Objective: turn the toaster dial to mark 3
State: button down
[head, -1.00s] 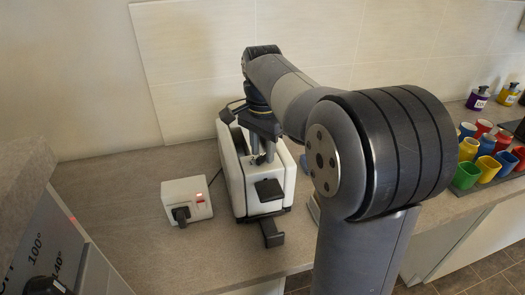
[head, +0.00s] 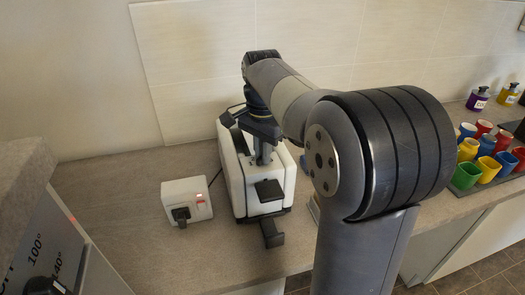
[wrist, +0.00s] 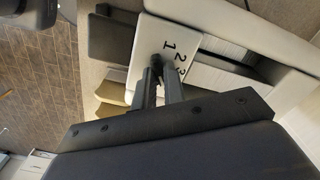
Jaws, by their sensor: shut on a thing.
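The white toaster (head: 252,206) stands on the counter, with a black lever (head: 270,189) on its near end. My gripper (head: 263,160) reaches down to the top of the toaster. In the wrist view my gripper (wrist: 158,78) is shut on the small dark dial (wrist: 157,60). The fingers cover most of the dial, and its pointer cannot be made out. The marks 1, 2 and 3 show on the white panel (wrist: 149,37) beside the dial. In the head view the dial is hidden behind my fingers.
A white socket box (head: 187,201) with a black plug and a red light stands left of the toaster. Colored cups (head: 487,144) stand on a dark tray at the right, with small bottles (head: 478,98) behind. A panel with temperature marks (head: 45,250) is at the lower left.

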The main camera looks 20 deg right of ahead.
jog(key=shift+r, duration=0.1)
jog(key=n+p, duration=0.3)
jog(key=n, duration=0.1)
jog(key=shift+r+n, duration=0.1)
jog(key=shift+n, duration=0.3)
jog(key=n+p, duration=0.2)
jog(key=n, duration=0.4)
jog(key=shift+w+a, duration=0.1)
jog(key=shift+a, duration=0.05)
dwell(0.4)
jog(key=c, duration=1.5)
grip_release()
